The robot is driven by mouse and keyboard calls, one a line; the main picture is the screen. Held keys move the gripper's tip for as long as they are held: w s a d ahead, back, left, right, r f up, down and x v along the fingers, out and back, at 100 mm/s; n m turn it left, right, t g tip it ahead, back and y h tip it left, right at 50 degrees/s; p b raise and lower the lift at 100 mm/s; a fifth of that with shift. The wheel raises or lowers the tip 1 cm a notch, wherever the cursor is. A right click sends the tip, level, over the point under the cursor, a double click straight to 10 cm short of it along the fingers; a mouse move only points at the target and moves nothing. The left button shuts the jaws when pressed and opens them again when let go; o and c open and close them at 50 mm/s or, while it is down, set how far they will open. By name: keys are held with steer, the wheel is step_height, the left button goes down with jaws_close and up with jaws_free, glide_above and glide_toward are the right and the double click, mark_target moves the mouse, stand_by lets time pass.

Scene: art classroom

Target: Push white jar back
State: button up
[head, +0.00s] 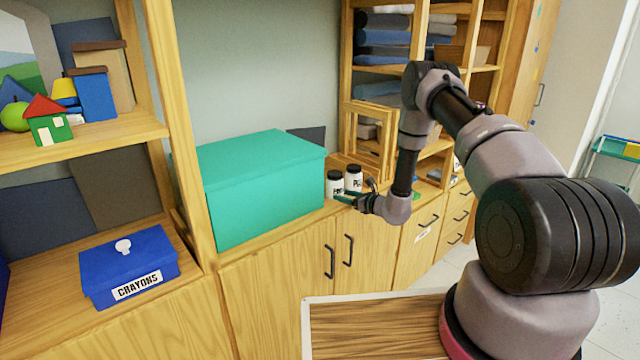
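Two small white jars with black lids stand side by side on the wooden cabinet top, just right of the teal box: the left jar (335,186) and the right jar (354,179). Both look upright and have dark print on the front. My gripper (345,198) is low in front of the jars, close to their bases, with its fingers pointing left. Whether it touches a jar cannot be told. The fingers are small and dark here, so their opening does not show.
The large teal box (262,190) stands close left of the jars. A wooden frame (368,140) and shelves of folded cloth (384,38) are behind and right. A blue crayons box (130,268) sits on the left shelf. Cabinet doors (285,270) with handles are below.

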steer(key=shift+w+r+x, duration=0.1)
steer(key=shift+r+x, duration=0.35)
steer(key=shift+x, duration=1.95)
steer(key=shift+w+r+x, duration=0.1)
steer(key=shift+r+x, duration=0.4)
steer(key=shift+x, duration=1.9)
steer(key=shift+r+x, duration=0.45)
steer(key=shift+x, duration=1.95)
steer(key=shift+f+v, duration=0.15)
steer(key=shift+v, duration=0.55)
steer(key=shift+f+v, duration=0.1)
steer(key=shift+v, duration=0.6)
steer(key=shift+s+a, duration=0.1)
steer(key=shift+s, duration=0.05)
steer(key=shift+s+d+r, duration=0.2)
steer(key=shift+s+r, duration=0.05)
steer(key=shift+r, duration=0.5)
steer(key=shift+s+d+r, duration=0.2)
steer(key=shift+s+r, duration=0.1)
steer(key=shift+r, duration=0.45)
steer(key=shift+s+d+r, duration=0.2)
steer(key=shift+s+r, duration=0.05)
steer(key=shift+r, duration=0.45)
steer(key=f+v, duration=0.3)
steer(key=v, duration=1.1)
steer(key=shift+s+d+r, duration=0.15)
steer(key=shift+s+d, duration=0.25)
steer(key=shift+s, duration=0.1)
